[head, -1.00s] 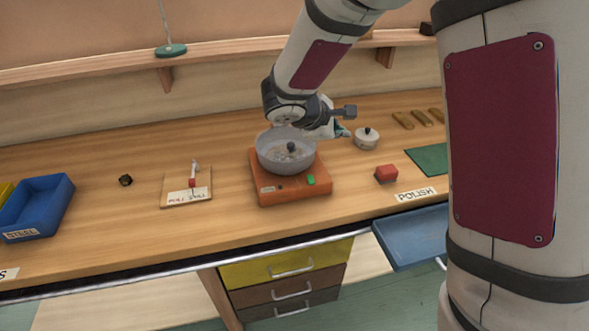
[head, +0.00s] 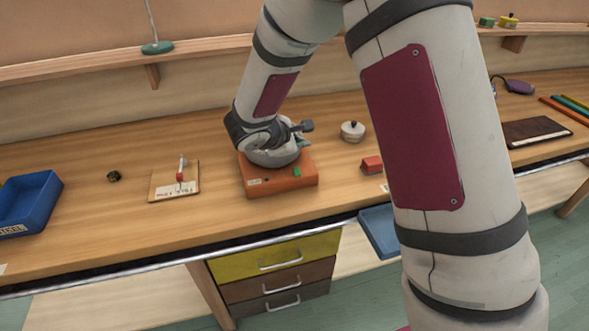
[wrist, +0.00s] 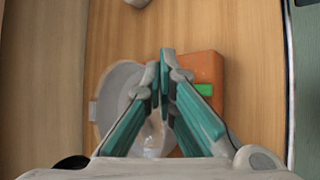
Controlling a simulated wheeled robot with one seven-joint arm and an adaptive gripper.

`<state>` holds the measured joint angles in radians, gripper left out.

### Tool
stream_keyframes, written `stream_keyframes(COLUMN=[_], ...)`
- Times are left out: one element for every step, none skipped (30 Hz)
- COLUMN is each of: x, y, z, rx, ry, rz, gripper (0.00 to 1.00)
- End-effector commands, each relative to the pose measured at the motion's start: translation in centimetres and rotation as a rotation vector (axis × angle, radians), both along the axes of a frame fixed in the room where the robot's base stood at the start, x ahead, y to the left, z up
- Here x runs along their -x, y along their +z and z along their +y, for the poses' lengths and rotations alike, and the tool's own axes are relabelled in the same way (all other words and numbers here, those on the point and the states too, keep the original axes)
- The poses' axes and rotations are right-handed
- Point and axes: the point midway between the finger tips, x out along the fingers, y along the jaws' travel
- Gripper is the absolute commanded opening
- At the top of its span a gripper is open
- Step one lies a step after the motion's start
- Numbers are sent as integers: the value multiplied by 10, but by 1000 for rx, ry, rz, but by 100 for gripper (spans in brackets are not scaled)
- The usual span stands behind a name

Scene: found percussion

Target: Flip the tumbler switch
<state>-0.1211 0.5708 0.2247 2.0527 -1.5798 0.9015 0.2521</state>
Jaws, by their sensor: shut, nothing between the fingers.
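The tumbler switch (head: 180,177) sits on a small wooden board (head: 160,187) with a paper label, on the bench left of the orange box. Its pale lever has a red part at the base and stands up from the board. The switch does not show in the wrist view. In the wrist view my gripper (wrist: 161,75) is shut and empty, its teal fingers together above the grey bowl and orange box.
The grey bowl (wrist: 107,100) rests on the orange box (head: 300,177), which has a green button (wrist: 204,89). A white lidded pot (head: 353,132) and a red block (head: 372,164) are to the right. A blue bin (head: 50,205) and small dark nut (head: 114,176) are left.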

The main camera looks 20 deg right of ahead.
Motion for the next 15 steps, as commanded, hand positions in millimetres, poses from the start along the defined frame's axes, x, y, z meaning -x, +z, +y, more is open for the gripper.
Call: stream_keyframes(x=[-2,-3,-4,-5,-6,-7,-7,-8,-8,-9,-10,-10,-11,-11,-11], y=[-10,-14,-20,-24,-28,-33,-37,-41,-45,-49,-52,-56,-59,-61,-63], z=[0,0,0,0,0,0,0,0,0,0,0,0,0,0,0], rx=[0,0,0,0,0,0,-1,0,0,1,1,0,0,0,0], ry=[0,0,0,0,0,0,-1,0,0,1,1,0,0,0,0], rz=[2,3,3,2,2,2,2,2,1,1,1,1,1,1,1], gripper=[0,0,0,0,0,0,0,0,0,0,0,0,0,0,0])
